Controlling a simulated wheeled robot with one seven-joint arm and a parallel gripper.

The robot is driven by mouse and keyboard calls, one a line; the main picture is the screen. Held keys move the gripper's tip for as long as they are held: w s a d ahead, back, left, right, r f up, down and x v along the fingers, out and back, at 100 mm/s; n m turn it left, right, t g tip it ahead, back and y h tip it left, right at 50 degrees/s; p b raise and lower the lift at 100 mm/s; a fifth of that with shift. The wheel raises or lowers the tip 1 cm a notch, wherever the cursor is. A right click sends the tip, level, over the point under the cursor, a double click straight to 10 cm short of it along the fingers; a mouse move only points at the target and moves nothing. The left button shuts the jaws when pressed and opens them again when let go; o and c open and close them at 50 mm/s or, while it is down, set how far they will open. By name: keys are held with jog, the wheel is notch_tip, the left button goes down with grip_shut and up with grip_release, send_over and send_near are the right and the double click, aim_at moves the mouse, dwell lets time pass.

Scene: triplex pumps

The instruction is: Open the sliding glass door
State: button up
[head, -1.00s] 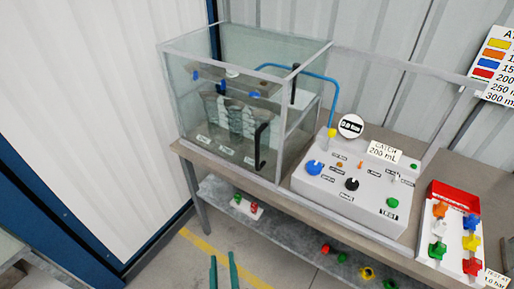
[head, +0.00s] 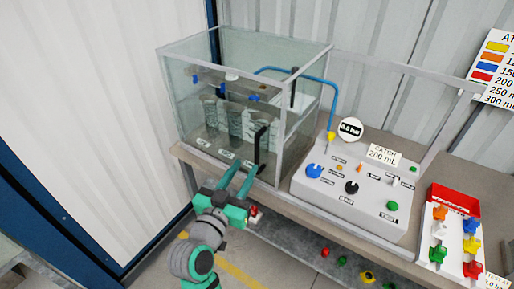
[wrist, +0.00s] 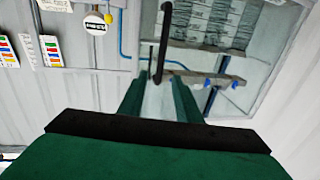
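The glass tank (head: 222,105) stands on the bench, with a front glass panel in a grey frame. A black upright handle (head: 261,148) sits near the right end of that panel, which appears closed. My gripper (head: 247,167) is in front of the panel at the handle's lower end, its fingers apart. In the wrist view, the black handle (wrist: 163,35) runs down between the lines of the two green fingers of my gripper (wrist: 158,86). Nothing is clamped. I cannot tell whether a finger touches the handle.
Several clear cylinders (head: 234,120) stand inside the tank. A white control box (head: 345,200) with knobs and a gauge (head: 350,129) is to its right. A red-and-white rack (head: 452,207) of coloured valves is farther right. A lower shelf (head: 300,243) holds small coloured parts.

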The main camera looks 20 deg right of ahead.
aim_at(256, 149)
jog(key=x, duration=1)
jog(key=shift+w+d, duration=0.15)
grip_shut()
